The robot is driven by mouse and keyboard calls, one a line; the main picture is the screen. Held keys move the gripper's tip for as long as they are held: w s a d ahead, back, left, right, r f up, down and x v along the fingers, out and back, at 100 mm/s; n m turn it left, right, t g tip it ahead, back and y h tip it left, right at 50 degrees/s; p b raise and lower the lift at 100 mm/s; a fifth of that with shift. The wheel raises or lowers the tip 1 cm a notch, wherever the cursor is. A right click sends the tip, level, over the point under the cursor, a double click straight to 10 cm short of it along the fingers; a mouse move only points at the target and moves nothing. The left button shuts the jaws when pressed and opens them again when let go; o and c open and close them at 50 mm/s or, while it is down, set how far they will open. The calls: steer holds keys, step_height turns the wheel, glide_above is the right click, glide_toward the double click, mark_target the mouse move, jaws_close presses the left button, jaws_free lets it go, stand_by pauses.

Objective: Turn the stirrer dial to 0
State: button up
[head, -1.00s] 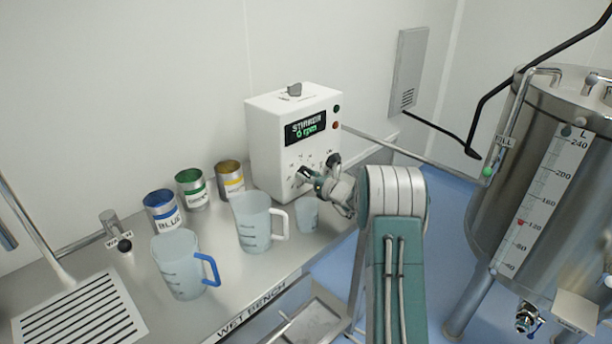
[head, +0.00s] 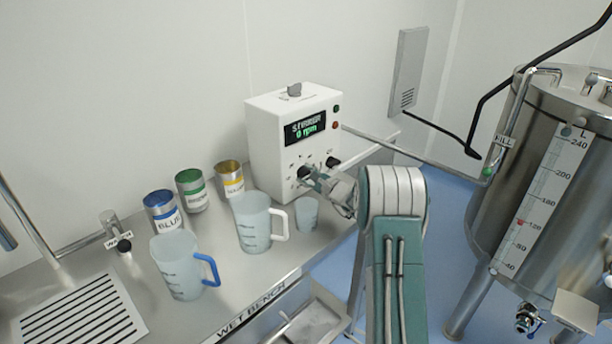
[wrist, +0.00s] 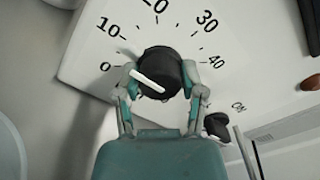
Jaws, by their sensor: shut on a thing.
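The stirrer control box (head: 270,150) is white and stands on the bench. Its green display (head: 305,129) reads 0 rpm. The black stirrer dial (wrist: 160,70) has a white pointer line and printed marks from 0 to 40. The line slants left and slightly up, about toward the 0 mark (wrist: 105,67). My gripper (wrist: 159,78) is shut on the dial, one finger on each side, in the wrist view. In the head view my gripper (head: 311,175) meets the box front, and its fingers partly cover the dial (head: 303,172).
A second black knob (wrist: 217,125) sits close to my right finger in the wrist view. A small beaker (head: 307,214) and two jugs (head: 252,222) (head: 182,267) stand below and left of my arm. Paint cans (head: 190,190) line the wall. A steel tank (head: 500,200) stands right.

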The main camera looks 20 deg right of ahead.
steer(key=n, duration=0.5)
steer(key=shift+a+f+n, duration=0.15)
steer(key=shift+f+n, duration=0.05)
steer(key=shift+n, duration=0.1)
steer(key=shift+f+n, duration=0.1)
steer(key=shift+n, duration=1.5)
steer(key=shift+f, duration=0.1)
steer(key=o, duration=1.1)
steer(key=shift+o, duration=0.2)
steer(key=shift+r, duration=0.2)
